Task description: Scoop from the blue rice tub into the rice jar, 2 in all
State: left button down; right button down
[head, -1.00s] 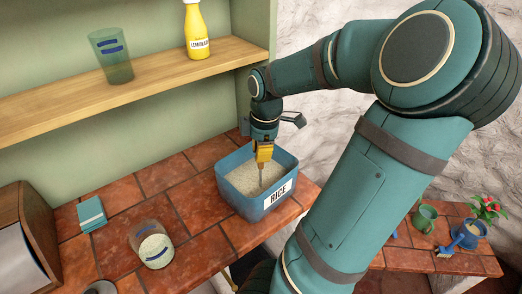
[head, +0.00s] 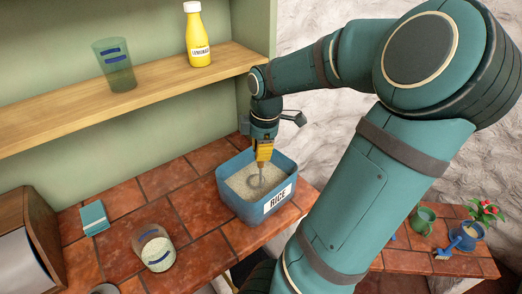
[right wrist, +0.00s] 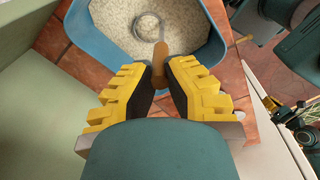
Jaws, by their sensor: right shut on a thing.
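The blue rice tub (head: 249,205), labelled RICE, stands on the tiled counter with white rice (head: 240,186) in it. My right gripper (head: 263,158) points down over the tub. It is shut on the handle of a scoop (right wrist: 160,60), which has a light brown handle and a round metal head. The scoop's head (head: 257,182) rests in or at the rice surface; how deep is hard to tell. The clear rice jar (head: 151,235) with blue marks stands left of the tub and holds pale rice. My left gripper is out of view.
A greenish glass with blue marks (head: 115,68) and a yellow lemonade bottle (head: 199,40) stand on the shelf (head: 150,98). A teal box (head: 94,217) lies left of the jar. A brown wooden holder (head: 30,235) stands at far left. Bare tiles separate jar and tub.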

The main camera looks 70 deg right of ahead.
jog(key=shift+r+p, duration=1.15)
jog(key=shift+r, duration=0.55)
notch_tip(320, 180, up, 8)
jog(key=p, duration=0.6)
jog(key=shift+f, duration=0.2)
jog(key=w+a+f+n+p, duration=0.1)
jog(key=w+a+n, duration=0.7)
jog(key=a+n, duration=0.2)
jog(key=w+a+f+n+g+p, duration=0.1)
jog(key=w+a+f+n, duration=0.1)
jog(key=w+a+n, duration=0.7)
jog(key=a+n, duration=0.2)
jog(key=n, duration=0.3)
jog(key=shift+f+g+y, duration=0.15)
jog(key=shift+g+y, duration=0.15)
jog(key=shift+y, duration=0.1)
